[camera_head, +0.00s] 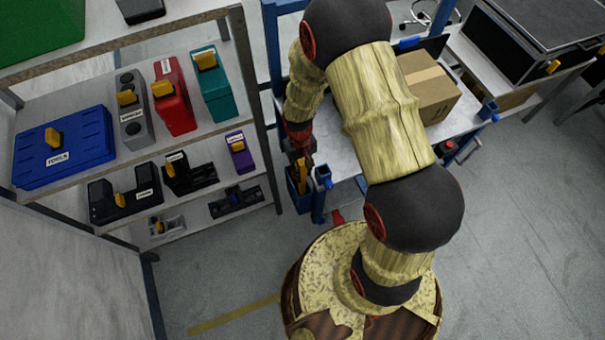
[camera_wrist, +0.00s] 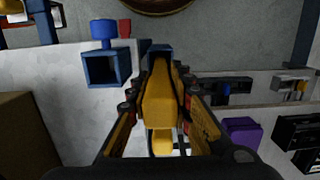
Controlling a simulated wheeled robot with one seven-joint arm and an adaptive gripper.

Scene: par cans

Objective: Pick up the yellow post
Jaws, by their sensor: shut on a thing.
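The yellow post (camera_wrist: 158,104) is between the two fingers of my gripper (camera_wrist: 159,84) in the wrist view, with a finger against each side. A blue holder (camera_wrist: 156,48) shows just beyond the post's far end. In the head view the post (camera_head: 301,174) is a small yellow strip under my gripper (camera_head: 301,160), at a blue holder (camera_head: 299,197) on the table's left corner. My gripper is shut on the post. I cannot tell how far the post's lower end sits inside the holder.
A second blue square holder (camera_wrist: 106,68) stands beside it, empty in the wrist view. A cardboard box (camera_head: 424,88) is on the table. At left, a shelf rack (camera_head: 150,142) holds several cases and tools with yellow handles. Open floor (camera_head: 520,230) lies at right.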

